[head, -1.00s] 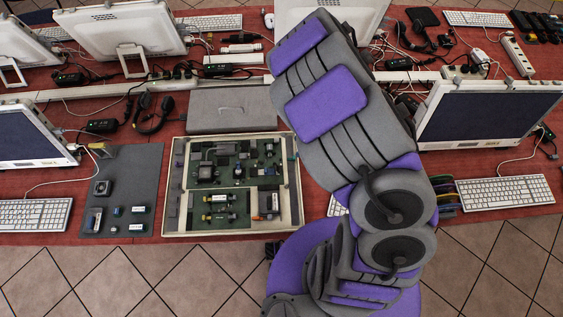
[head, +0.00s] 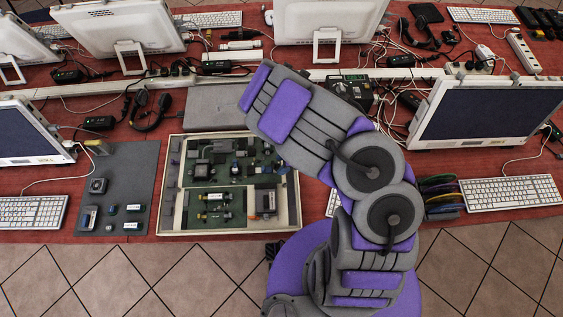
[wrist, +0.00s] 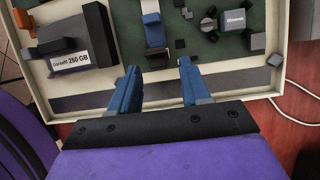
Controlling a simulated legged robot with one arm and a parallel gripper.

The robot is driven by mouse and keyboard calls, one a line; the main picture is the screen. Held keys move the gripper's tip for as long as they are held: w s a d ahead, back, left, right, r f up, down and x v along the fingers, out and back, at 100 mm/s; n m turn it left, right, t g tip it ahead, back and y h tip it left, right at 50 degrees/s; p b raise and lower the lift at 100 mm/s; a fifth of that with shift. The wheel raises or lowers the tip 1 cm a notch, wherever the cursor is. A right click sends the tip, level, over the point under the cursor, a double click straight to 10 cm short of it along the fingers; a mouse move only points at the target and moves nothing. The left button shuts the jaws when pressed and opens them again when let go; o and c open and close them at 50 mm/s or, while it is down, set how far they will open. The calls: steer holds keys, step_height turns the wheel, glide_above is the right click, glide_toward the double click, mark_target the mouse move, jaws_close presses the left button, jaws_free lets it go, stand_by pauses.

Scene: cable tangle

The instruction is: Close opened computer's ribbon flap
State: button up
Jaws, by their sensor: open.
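The opened computer is a shallow beige case (head: 230,234) with a green board inside, lying on the red table. In the wrist view its light rim (wrist: 85,107) runs across below the parts. A blue clip-like piece (wrist: 152,22) with a pale strip stands near that rim and looks like the ribbon flap; whether it is raised or down is hard to tell. My gripper (wrist: 158,65) is open and empty, its two blue fingers reaching over the case edge toward this piece, apart from it. In the head view my arm hides the gripper.
A grey cover (head: 212,108) lies behind the case. A grey mat (head: 120,180) with small parts is on the left, a monitor (head: 490,112) and keyboard (head: 510,190) on the right.

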steer(key=shift+a+f, duration=0.1)
steer(key=shift+a, duration=0.6)
steer(key=shift+c, duration=1.2)
steer(key=shift+d, duration=0.3)
jaws_close()
